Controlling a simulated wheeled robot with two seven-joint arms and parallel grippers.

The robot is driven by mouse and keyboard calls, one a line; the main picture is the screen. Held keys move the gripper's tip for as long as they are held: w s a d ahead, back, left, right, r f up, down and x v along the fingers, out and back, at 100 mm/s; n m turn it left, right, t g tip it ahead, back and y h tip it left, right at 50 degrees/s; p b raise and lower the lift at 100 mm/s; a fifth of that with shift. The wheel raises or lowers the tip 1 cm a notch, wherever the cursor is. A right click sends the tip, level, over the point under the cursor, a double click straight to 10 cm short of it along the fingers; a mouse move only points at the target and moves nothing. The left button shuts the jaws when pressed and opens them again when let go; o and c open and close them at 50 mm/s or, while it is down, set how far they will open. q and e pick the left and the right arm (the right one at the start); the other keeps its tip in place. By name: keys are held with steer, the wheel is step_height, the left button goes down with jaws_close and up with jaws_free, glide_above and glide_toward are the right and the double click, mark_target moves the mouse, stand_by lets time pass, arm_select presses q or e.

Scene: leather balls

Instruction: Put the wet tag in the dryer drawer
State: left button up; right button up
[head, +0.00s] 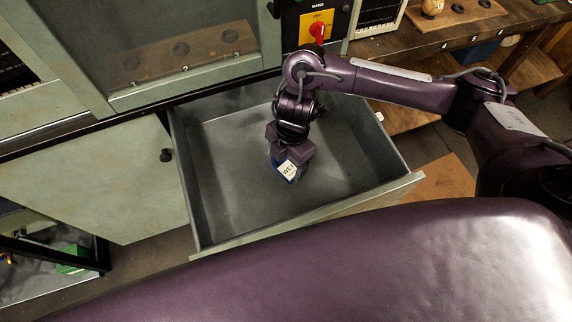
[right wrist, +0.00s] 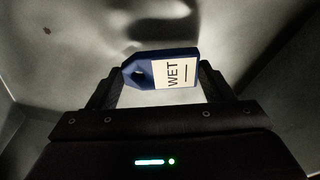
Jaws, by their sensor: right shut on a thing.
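The wet tag (head: 288,170) is blue with a white label reading "WET". My right gripper (head: 290,160) is shut on it and holds it over the inside of the open drawer. In the right wrist view the tag (right wrist: 165,72) sits between the two fingers (right wrist: 160,85), its holed end at the left. The dryer drawer (head: 225,190) is grey-green metal, pulled out, and looks otherwise empty. I cannot tell whether the tag touches the drawer floor. My left gripper is not in view.
The dryer cabinet (head: 190,90) stands above the drawer, with a glass window and a red switch (head: 319,30) on a yellow plate. A wooden bench (head: 450,38) is at the back right. A green cabinet door (head: 95,185) with a black knob is left of the drawer.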

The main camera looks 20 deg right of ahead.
steer(key=shift+f, duration=1.05)
steer(key=shift+f, duration=0.1)
steer(key=o, duration=1)
steer(key=shift+w+d+r+p, duration=0.15)
steer(key=shift+d+r+p, duration=0.3)
steer(key=shift+r, duration=1.55)
steer(key=shift+w+d+r+p, duration=0.1)
steer(key=shift+r+p, duration=0.55)
steer(key=shift+r, duration=1.4)
steer(key=shift+w+d+r+p, duration=0.15)
steer(key=shift+d+r+p, duration=0.3)
steer(key=shift+r, duration=1.55)
steer(key=shift+a, duration=0.15)
